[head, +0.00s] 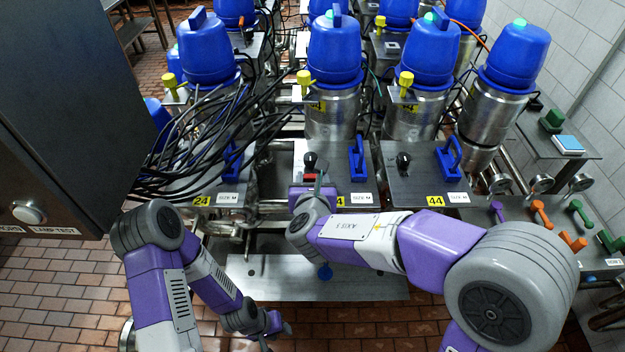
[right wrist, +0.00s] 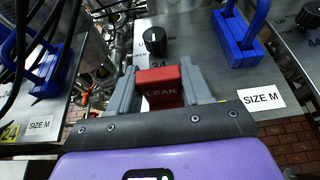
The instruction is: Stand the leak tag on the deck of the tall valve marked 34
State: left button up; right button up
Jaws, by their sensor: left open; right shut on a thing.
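The red leak tag (right wrist: 161,88), marked LEAK, is upright between the grey fingers of my right gripper (right wrist: 164,86) in the right wrist view. In the head view the tag (head: 310,178) is a small red patch at my right gripper (head: 311,184). It is at the front part of the middle deck (head: 338,160); the right wrist view shows a 34 on this deck (right wrist: 192,62), partly behind the tag. I cannot tell whether the tag touches the deck. My left gripper (head: 277,331) is open and low at the bottom of the head view, away from the decks.
The middle deck carries a black knob (head: 309,160) and a blue handle (head: 357,158). Deck 44 (head: 405,185) is to the right. Black cables (head: 190,150) hang over deck 24 at left. A dark cabinet (head: 70,100) fills the far left.

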jog(key=shift+f, duration=0.15)
jog(key=o, duration=1)
